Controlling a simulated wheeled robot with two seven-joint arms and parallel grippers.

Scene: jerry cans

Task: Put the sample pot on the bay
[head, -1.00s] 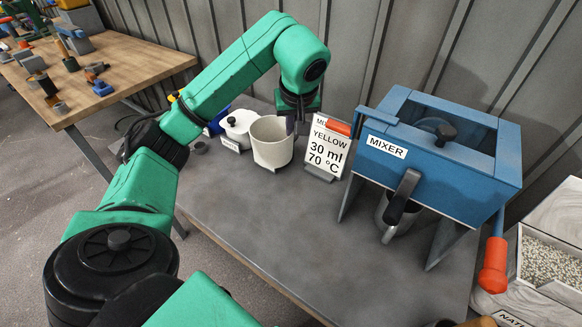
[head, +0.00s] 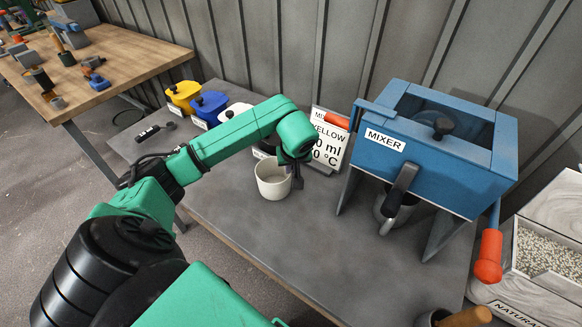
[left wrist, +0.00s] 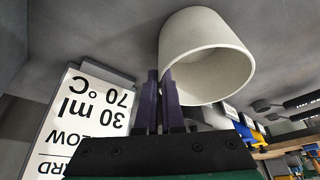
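A pale, open, empty-looking pot (head: 271,183), probably the sample pot, is upright at the middle of the grey table, in front of the card. My left gripper (head: 297,182) is at its right side. In the left wrist view the two dark fingers (left wrist: 161,105) are close together, pinching the wall of the pot (left wrist: 215,45) at its rim. I cannot tell whether the pot's base touches the table. No marked bay can be made out. My right gripper is out of view.
A card (head: 330,145) reading yellow, 30 ml, 70 °C stands behind my left gripper. Yellow (head: 184,95), blue (head: 209,107) and white cans line the back left. A black tool (head: 154,132) lies at left. The table's front middle is clear. A granule bin (head: 545,255) is at right.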

